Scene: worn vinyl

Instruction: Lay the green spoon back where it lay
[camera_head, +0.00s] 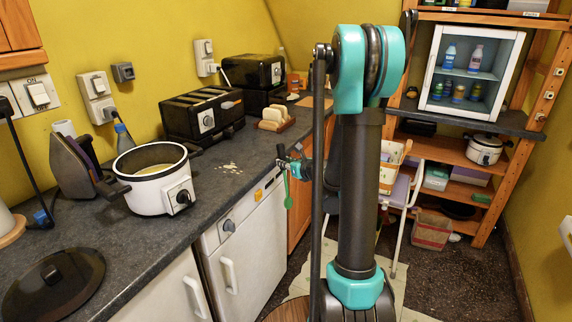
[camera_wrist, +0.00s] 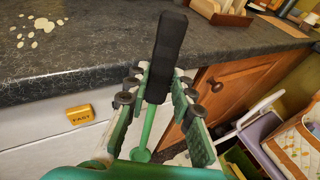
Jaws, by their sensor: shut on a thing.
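The green spoon (camera_head: 288,188) hangs from my gripper, bowl down, just off the counter's front edge. In the wrist view its black handle (camera_wrist: 168,45) points up between the fingers, and its green stem and bowl (camera_wrist: 142,154) are below. My gripper (camera_head: 287,158) is shut on the spoon's handle; its fingers also show in the wrist view (camera_wrist: 158,80). The dark speckled counter (camera_head: 215,190) runs along the left wall. Several pale flakes (camera_head: 230,168) lie scattered on it near my gripper and also show in the wrist view (camera_wrist: 38,32).
A white slow cooker (camera_head: 150,195), a black toaster (camera_head: 203,117), and a wooden toast holder (camera_head: 276,120) stand on the counter. A dark lid (camera_head: 55,285) lies at front left. White appliance (camera_head: 245,240) and wooden cupboard (camera_wrist: 235,85) fronts are below. A chair (camera_head: 400,190) stands behind my arm.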

